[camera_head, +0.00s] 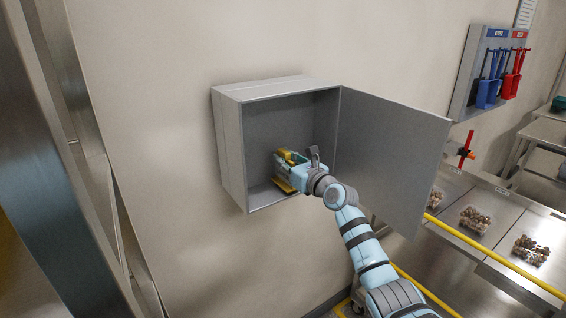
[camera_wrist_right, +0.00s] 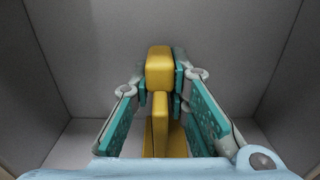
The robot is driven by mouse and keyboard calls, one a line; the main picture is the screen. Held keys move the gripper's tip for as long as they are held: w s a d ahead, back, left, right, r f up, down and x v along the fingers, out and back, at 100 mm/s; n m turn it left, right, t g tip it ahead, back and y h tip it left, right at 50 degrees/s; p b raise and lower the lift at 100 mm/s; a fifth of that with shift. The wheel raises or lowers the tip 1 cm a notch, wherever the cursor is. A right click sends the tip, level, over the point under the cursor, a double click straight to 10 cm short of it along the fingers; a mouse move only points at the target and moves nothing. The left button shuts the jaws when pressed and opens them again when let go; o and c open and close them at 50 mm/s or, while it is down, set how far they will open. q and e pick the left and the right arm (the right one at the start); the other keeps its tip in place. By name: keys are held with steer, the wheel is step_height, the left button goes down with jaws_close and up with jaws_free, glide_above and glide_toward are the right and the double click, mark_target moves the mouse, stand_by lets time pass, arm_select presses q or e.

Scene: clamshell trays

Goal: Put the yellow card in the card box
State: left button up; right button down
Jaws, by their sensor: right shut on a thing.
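A grey card box (camera_head: 232,150) hangs on the wall with its front open. My right gripper (camera_head: 285,168) reaches inside it, low and near the middle of the opening. In the right wrist view, its teal-padded fingers are shut on a chunky yellow piece (camera_wrist_right: 159,68), which I take as the yellow card. A narrower yellow plate (camera_wrist_right: 160,125) and a wider yellow part show below it; I cannot tell whether they are one piece. In the head view, yellow shows above the fingers and below them (camera_head: 284,186). My left gripper is not in view.
The box's door (camera_head: 390,150) stands open to the right, beside my right arm. A steel counter (camera_head: 500,238) with clear trays of brown items (camera_head: 475,220) and a yellow rail (camera_head: 490,254) lie at right. A tool board (camera_head: 488,70) hangs behind.

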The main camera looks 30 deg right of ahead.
steer(key=shift+w+f, duration=0.2)
steer(key=shift+f, duration=0.25)
steer(key=c, duration=1.5)
jaws_free()
steer(key=shift+c, duration=0.2)
